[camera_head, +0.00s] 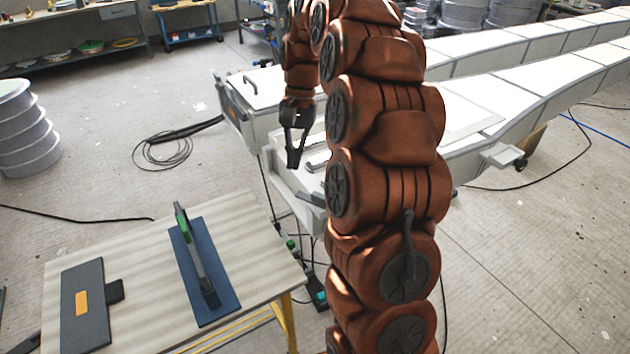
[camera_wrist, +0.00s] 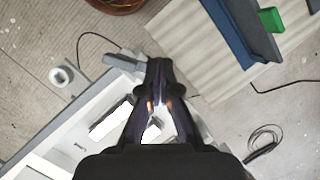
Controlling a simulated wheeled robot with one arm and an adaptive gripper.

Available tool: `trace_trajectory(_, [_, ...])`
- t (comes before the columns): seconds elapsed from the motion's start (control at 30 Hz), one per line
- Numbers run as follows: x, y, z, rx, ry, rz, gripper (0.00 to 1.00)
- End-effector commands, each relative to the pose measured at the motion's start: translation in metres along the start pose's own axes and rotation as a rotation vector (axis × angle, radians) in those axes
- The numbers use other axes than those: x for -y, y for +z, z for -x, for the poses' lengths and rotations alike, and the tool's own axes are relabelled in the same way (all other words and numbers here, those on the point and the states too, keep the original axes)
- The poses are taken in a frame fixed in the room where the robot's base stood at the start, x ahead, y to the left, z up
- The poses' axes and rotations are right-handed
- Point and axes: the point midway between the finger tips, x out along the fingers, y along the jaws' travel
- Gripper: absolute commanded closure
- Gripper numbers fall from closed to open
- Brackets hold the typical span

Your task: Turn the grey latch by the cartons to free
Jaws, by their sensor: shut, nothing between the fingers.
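My gripper (camera_head: 294,160) points down with its fingers closed together, over the near end of a long white mould (camera_head: 288,185). In the wrist view its fingertips (camera_wrist: 160,68) are together with nothing between them. A grey lever-like piece (camera_wrist: 122,62) lies just left of the fingertips, at the corner of the mould (camera_wrist: 55,142); it may be the latch. I cannot tell if the fingers touch it. A grey handle (camera_head: 318,160) shows on the mould right of the gripper, partly hidden by my arm. I cannot make out any cartons.
A work table (camera_head: 130,250) stands at the left front with a blue board (camera_head: 190,270) and a dark tool on it. A coiled cable (camera_head: 165,152) lies on the floor. More long white moulds (camera_head: 520,75) run to the right. Open floor lies left of the mould.

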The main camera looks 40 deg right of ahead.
Motion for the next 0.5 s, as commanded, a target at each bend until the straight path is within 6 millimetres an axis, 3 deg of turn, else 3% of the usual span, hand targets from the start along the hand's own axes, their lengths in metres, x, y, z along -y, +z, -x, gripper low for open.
trace_trajectory(0.1, [-0.012, -0.036, 0.009, 0.012, -0.022, -0.095, 1.00])
trace_trajectory(0.3, [-0.038, -0.086, 0.016, 0.028, -0.050, -0.246, 1.00])
trace_trajectory(0.5, [-0.060, -0.116, 0.017, 0.040, -0.063, -0.350, 1.00])
